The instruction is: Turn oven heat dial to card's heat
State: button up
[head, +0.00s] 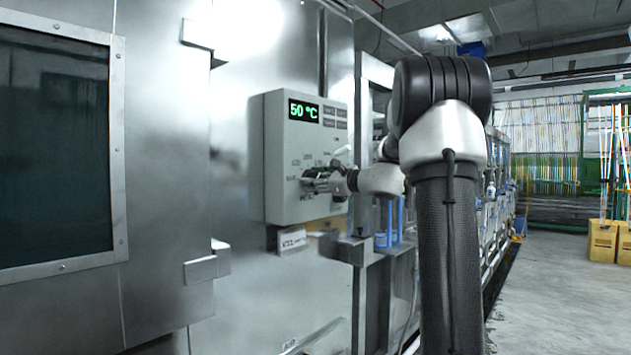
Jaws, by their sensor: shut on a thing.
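A grey control box (275,165) is mounted on the steel oven wall. Its green display (304,110) reads 50 °C. My gripper (312,178) is at the lower face of the box, shut on the heat dial there. The gripper covers most of the dial, so its pointer cannot be read. Small marks stand around the dial on the panel, too small to read.
A dark oven window (55,150) in a riveted frame fills the left. Blue-and-clear containers (388,225) stand to the right of the box, below my arm. Yellow boxes (603,240) stand on the floor at the far right. The grey floor (550,300) before them is clear.

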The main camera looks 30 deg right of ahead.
jog(key=shift+f, duration=0.15)
jog(key=o, duration=1)
jog(key=shift+s, duration=0.1)
jog(key=v, duration=1.2)
